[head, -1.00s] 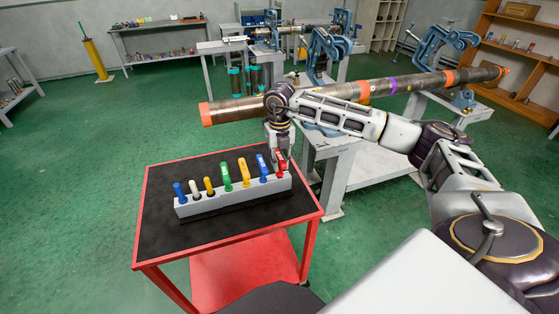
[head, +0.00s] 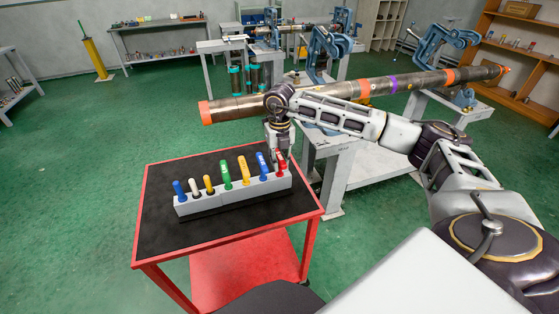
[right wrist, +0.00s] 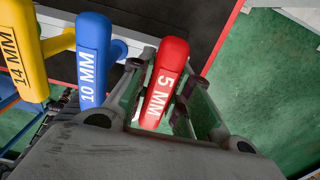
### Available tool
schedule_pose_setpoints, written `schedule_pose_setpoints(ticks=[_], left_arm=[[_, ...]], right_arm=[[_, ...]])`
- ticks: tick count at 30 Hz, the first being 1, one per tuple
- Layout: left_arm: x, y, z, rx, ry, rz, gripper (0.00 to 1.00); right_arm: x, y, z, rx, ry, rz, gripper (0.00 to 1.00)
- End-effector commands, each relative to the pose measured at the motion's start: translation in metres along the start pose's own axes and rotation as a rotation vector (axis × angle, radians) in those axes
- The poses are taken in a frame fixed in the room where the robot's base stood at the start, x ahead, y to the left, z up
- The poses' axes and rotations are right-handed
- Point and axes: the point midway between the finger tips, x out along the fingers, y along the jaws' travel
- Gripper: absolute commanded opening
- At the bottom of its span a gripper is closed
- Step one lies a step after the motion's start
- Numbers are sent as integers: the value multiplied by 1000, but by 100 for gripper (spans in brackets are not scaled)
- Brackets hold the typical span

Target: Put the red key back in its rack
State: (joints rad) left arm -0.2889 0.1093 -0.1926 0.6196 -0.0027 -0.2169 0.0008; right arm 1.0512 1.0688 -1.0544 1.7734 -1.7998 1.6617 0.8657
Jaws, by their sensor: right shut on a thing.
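The red key (head: 281,166), marked 5 MM, is at the right end of the grey key rack (head: 233,198) in the head view. In the right wrist view the red key (right wrist: 166,78) lies between the fingers. My right gripper (head: 279,158) is shut on it, just above the rack's right end. The key's lower end and its slot are hidden, so I cannot tell how deep it sits. The blue 10 MM key (right wrist: 93,60) and the yellow 14 MM key (right wrist: 22,45) stand beside it. My left gripper is not in view.
The rack holds several other coloured keys and stands on a red cart with a black top (head: 165,230). Behind it, a long pipe (head: 235,109) rests across the blue vises (head: 325,55). Green floor is open to the left.

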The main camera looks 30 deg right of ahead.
Motion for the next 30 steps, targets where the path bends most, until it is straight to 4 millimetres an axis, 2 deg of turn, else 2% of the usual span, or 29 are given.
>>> schedule_pose_setpoints(ticks=[30], left_arm=[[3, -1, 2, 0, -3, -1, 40]], right_arm=[[6, 0, -1, -1, 3, -1, 0]])
